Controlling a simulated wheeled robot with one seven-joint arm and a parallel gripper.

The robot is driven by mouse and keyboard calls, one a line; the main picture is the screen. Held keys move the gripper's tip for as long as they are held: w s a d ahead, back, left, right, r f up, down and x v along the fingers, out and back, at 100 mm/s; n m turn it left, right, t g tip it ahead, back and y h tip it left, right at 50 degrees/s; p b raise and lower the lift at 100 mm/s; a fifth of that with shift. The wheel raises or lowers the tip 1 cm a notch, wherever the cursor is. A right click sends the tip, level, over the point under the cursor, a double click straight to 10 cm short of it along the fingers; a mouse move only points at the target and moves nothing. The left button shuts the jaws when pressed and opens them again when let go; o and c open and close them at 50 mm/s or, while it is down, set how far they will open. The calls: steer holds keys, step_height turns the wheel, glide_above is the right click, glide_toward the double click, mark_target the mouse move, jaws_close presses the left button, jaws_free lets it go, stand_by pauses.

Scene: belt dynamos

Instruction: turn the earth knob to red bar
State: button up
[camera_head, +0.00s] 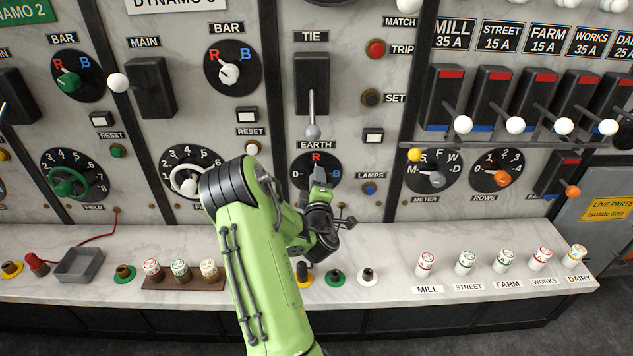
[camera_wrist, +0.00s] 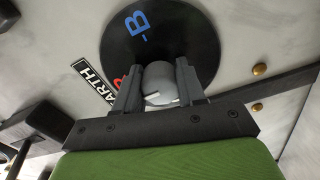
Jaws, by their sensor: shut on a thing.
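The earth dial (camera_head: 335,164) is a black disc under the EARTH label in the middle of the panel. It carries a red R mark (camera_head: 316,157) at the top, a 0 at the left and a blue B at the right. In the wrist view my gripper (camera_wrist: 158,90) is shut on the round grey earth knob (camera_wrist: 160,78), one finger on each side. A short white line shows on the knob's near part, but I cannot tell exactly which mark it points at. The red mark (camera_wrist: 122,84) is partly hidden behind the left finger; the 0 is hidden there.
The tie lever (camera_head: 312,130) hangs just above the earth dial. The blue lamps button (camera_head: 369,188) is to its right, a numbered dial (camera_head: 190,160) to its left. On the ledge below stand sockets, including a green one (camera_head: 335,278) and a white one (camera_head: 367,276).

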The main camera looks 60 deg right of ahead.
steer(key=shift+s+f, duration=0.1)
stand_by(0.3)
steer(key=o, duration=1.1)
steer(key=shift+s, duration=0.1)
steer(key=shift+c, duration=0.2)
